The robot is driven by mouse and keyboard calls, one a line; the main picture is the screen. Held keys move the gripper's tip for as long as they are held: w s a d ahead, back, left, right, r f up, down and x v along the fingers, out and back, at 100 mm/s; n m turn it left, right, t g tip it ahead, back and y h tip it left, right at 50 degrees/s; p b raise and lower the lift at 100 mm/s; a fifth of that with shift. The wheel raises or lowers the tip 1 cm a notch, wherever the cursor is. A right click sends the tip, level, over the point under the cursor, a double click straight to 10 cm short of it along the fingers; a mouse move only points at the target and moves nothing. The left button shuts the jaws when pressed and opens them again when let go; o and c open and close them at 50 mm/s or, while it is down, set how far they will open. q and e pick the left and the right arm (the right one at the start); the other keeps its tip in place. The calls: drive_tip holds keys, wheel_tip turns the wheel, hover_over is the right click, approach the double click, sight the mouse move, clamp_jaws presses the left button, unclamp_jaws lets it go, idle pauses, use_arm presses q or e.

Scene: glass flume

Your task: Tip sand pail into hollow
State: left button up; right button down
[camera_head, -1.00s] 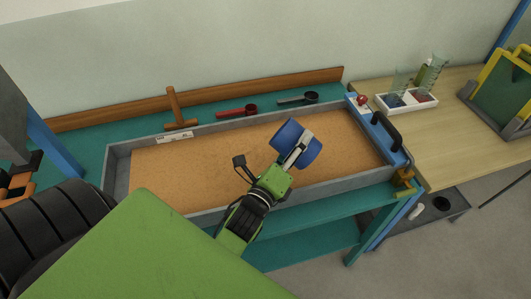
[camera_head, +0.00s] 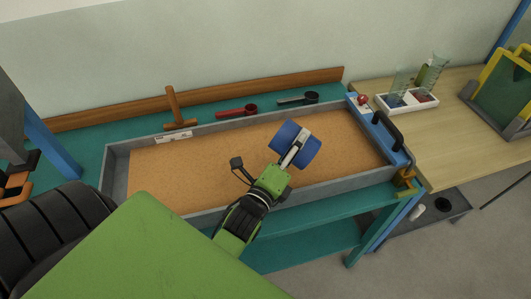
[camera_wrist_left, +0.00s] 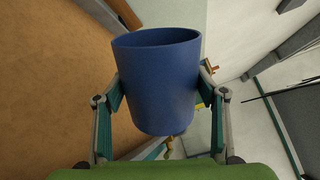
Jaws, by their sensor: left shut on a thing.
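The blue sand pail (camera_head: 284,135) is over the right half of the sand bed (camera_head: 190,168) in the long grey flume (camera_head: 118,175). My left gripper (camera_head: 295,147) is shut on the pail, with its fingers across the pail's sides. The pail looks tipped over on its side in the head view. In the left wrist view, the pail (camera_wrist_left: 158,85) sits between the two fingers, its round mouth toward the top of the picture. Its contents are hidden. The sand looks mostly flat, and I cannot make out a hollow. My right gripper is not in view.
A wooden T-shaped tool (camera_head: 175,105), a red scoop (camera_head: 237,111) and a dark scoop (camera_head: 298,98) lie behind the flume. A blue end panel with a black handle (camera_head: 386,132) closes its right end. A white tray (camera_head: 407,102) stands on the side table.

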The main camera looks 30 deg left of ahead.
sight(283, 142)
use_arm(q)
drive_tip(key=shift+a+n, duration=0.1)
drive_tip(key=shift+n, duration=0.2)
drive_tip(key=shift+a+f+n, duration=0.3)
drive_tip(key=shift+a+n, duration=0.45)
drive_tip(key=shift+n, duration=0.15)
idle(0.3)
drive_tip(key=shift+s+a+f+n+p, duration=0.15)
drive_tip(key=shift+n+p, duration=0.1)
drive_tip(key=shift+n, duration=0.15)
drive_tip(key=shift+w+a+f+n+p, duration=0.1)
drive_tip(key=shift+a+n+p, duration=0.1)
drive_tip(key=shift+n, duration=0.2)
idle(3.8)
drive_tip(key=shift+s+a+r+n+p, duration=0.1)
drive_tip(key=shift+a+r+n+p, duration=0.2)
drive_tip(key=shift+n+p, duration=0.3)
drive_tip(key=shift+a+r+n+p, duration=0.15)
drive_tip(key=shift+r+n+p, duration=0.1)
drive_tip(key=shift+n+p, duration=0.3)
idle(0.8)
